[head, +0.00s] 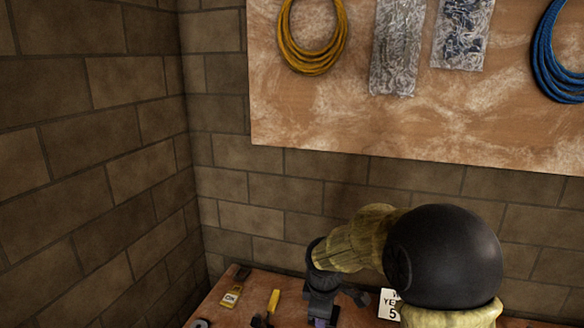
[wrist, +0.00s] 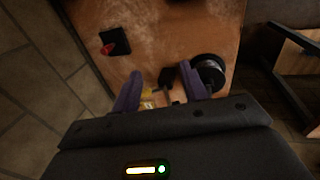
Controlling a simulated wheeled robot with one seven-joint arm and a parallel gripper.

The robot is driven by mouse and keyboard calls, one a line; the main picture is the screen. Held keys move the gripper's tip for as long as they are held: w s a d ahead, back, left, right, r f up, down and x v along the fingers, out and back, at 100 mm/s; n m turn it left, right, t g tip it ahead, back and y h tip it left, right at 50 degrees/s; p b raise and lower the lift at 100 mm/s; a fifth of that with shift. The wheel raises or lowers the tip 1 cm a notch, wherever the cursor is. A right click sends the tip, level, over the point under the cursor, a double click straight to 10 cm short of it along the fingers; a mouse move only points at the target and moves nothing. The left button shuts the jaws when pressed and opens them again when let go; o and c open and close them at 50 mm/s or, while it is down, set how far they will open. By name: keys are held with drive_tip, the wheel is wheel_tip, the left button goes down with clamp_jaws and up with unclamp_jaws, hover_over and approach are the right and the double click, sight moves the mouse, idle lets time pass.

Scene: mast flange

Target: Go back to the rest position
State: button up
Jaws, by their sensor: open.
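My gripper (wrist: 160,70) shows in the wrist view with its two purple fingers apart and nothing clearly held between them. It points at a brown wooden tabletop (wrist: 165,30). In the head view my gripper (head: 322,320) hangs low over the same tabletop (head: 212,308), its fingers mostly cut off by the lower edge. My arm reaches in from the lower right and hides part of the table. A black round-headed part (wrist: 209,70) lies just beyond the right finger, with a small black block (wrist: 167,77) beside it.
A black square with a red knob (wrist: 115,42) sits on the table. A yellow device (head: 231,298), a yellow-handled tool (head: 273,300) and a white lettered card (head: 389,304) are near my gripper. Brick walls (head: 90,130) close the corner. A board (head: 330,115) holds cable coils and bags.

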drive_tip(key=s+d+m, duration=0.4)
drive_tip(key=s+m, duration=0.3)
drive_tip(key=s, duration=0.2)
drive_tip(key=s+d+f+m, duration=0.1)
drive_tip(key=s+d+m, duration=0.3)
drive_tip(key=s+m, duration=0.3)
drive_tip(key=shift+s+f+m+y, duration=0.3)
drive_tip(key=shift+s+m, duration=0.1)
drive_tip(key=shift+s, duration=0.5)
drive_tip(key=shift+r, duration=0.1)
idle(0.5)
